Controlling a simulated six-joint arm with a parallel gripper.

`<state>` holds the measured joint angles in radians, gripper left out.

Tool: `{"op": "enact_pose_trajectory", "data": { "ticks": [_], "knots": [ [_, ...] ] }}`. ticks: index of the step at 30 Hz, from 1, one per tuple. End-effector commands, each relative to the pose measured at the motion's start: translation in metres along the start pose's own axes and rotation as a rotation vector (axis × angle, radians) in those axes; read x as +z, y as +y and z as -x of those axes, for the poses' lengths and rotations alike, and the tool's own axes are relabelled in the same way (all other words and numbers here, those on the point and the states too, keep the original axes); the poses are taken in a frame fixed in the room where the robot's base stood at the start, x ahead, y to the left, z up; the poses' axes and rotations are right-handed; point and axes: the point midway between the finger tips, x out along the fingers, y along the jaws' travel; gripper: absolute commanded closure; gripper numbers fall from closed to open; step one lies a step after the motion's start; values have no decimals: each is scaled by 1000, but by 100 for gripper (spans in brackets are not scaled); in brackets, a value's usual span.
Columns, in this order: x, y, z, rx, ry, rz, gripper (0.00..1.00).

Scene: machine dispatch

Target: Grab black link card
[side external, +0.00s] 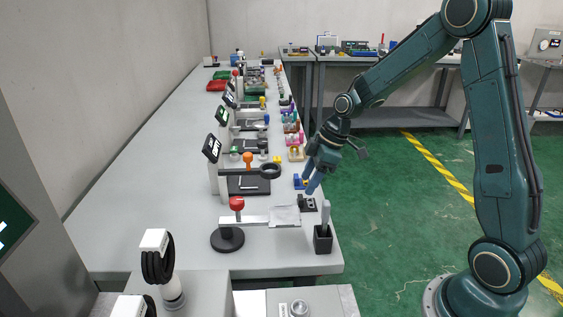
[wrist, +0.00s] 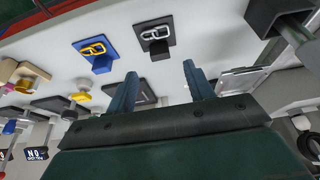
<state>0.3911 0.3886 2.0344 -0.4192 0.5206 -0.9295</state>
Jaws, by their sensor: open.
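The black link card (wrist: 146,46) shows a pale chain-link emblem and stands in a small dark holder in the wrist view, at the top middle. In the side external view the black link card (side external: 307,204) is at the right edge of the long table, just below my gripper (side external: 311,187). In the wrist view my gripper (wrist: 158,80) has its two blue-green fingers apart with nothing between them. The card lies beyond the fingertips, clear of both.
A blue card with a yellow link (wrist: 94,50) stands to the left of the black one. A black square cup (side external: 323,240) with an upright grey piece is close by on the near side.

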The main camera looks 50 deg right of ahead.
Motion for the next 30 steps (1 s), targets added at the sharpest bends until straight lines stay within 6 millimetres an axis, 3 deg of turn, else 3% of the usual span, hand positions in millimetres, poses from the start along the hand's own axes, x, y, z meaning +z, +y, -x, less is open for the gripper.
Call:
{"op": "enact_pose_trajectory", "data": {
  "ticks": [5,18,30],
  "knots": [
    [0,-1,-6,-2,-1,0,47],
    [0,-1,-49,-1,0,0,47],
    [0,-1,-52,0,0,0,47]
  ]
}}
